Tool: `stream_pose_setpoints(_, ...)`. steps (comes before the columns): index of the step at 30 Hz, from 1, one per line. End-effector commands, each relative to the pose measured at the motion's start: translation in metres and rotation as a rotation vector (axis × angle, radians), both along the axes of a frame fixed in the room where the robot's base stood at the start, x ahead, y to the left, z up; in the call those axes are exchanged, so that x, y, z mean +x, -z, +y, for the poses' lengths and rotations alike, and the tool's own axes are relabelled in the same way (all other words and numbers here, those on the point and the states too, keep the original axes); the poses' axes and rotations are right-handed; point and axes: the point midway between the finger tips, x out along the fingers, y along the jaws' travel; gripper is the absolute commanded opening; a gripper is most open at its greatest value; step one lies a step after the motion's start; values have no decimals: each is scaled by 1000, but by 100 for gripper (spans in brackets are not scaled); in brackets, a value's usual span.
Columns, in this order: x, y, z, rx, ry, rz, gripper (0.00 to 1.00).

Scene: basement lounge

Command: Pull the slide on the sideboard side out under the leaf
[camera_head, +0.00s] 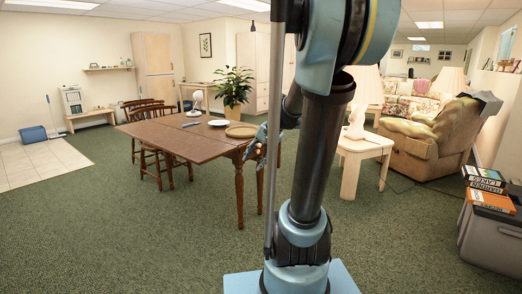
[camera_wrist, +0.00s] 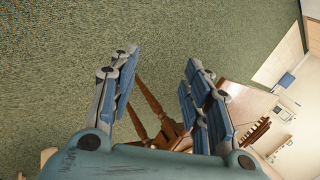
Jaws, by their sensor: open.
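The brown wooden table (camera_head: 170,133) stands left of centre in the head view, with its leaf (camera_head: 185,145) level. I cannot make out a slide under the leaf edge. My gripper (camera_head: 257,150) is beside the table's right end in the head view, partly behind my arm. In the wrist view my gripper (camera_wrist: 161,62) has its two blue-padded fingers spread, with nothing between the tips but green carpet. Turned wooden legs (camera_wrist: 151,100) show between and beyond the fingers; part of the wood is hidden by the gripper body.
A side table (camera_head: 362,148) and an armchair (camera_head: 430,140) are right of my arm. Carpet in front is clear.

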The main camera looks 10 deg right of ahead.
Motion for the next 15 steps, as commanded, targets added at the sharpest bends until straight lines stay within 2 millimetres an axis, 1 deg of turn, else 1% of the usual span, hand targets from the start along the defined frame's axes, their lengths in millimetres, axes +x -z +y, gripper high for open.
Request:
stream_pose_setpoints(1, 17, -4, -1, 29, 27, 3, 44)
stream_pose_setpoints(8, 84, -14, -5, 178, 152, 20, 44)
stream_pose_setpoints(15, 155, -16, -17, 336, 276, 41, 44)
